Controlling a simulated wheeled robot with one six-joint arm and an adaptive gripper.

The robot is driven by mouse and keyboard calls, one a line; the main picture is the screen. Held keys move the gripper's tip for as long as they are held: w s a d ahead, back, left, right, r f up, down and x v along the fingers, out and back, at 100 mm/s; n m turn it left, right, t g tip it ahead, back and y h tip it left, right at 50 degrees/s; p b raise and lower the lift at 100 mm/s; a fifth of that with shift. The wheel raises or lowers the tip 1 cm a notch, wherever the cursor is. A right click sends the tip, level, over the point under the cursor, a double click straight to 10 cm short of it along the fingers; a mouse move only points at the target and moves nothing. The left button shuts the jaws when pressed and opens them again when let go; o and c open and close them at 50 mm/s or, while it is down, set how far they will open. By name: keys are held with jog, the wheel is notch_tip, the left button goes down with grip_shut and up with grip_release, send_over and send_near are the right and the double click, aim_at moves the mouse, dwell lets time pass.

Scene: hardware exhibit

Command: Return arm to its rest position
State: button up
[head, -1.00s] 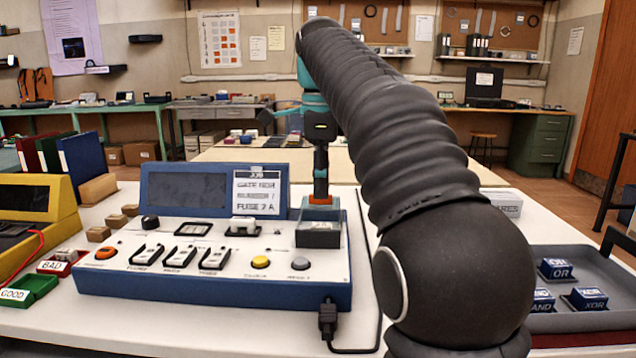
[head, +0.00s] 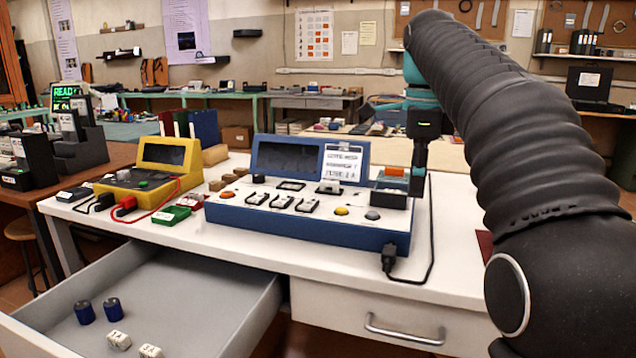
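My arm, a thick black ribbed sleeve (head: 530,130), reaches from the lower right up and over the white table. At its far end is my gripper (head: 418,165), dark with teal parts and a small green light. It points down at the right end of the blue test panel (head: 310,230), just behind a small box with an orange top (head: 396,171). The fingertips are small and partly hidden there. I cannot tell whether they are open or shut, or whether they touch the box.
An open grey drawer (head: 240,312) at the lower left holds two blue cylinders (head: 98,310) and two white blocks (head: 133,344). A closed drawer with a handle (head: 405,335) is beside it. A yellow meter (head: 160,170) stands left of the panel. A black cable (head: 430,230) runs right of it.

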jog(key=s+f+n+t, duration=0.5)
jog(key=s+f+n, duration=1.6)
jog(key=f, duration=0.3)
jog(key=shift+s+a+f+n+t, duration=0.2)
jog(key=shift+s+a+n+t, duration=0.15)
jog(key=shift+s, duration=0.3)
jog(key=shift+s, duration=0.1)
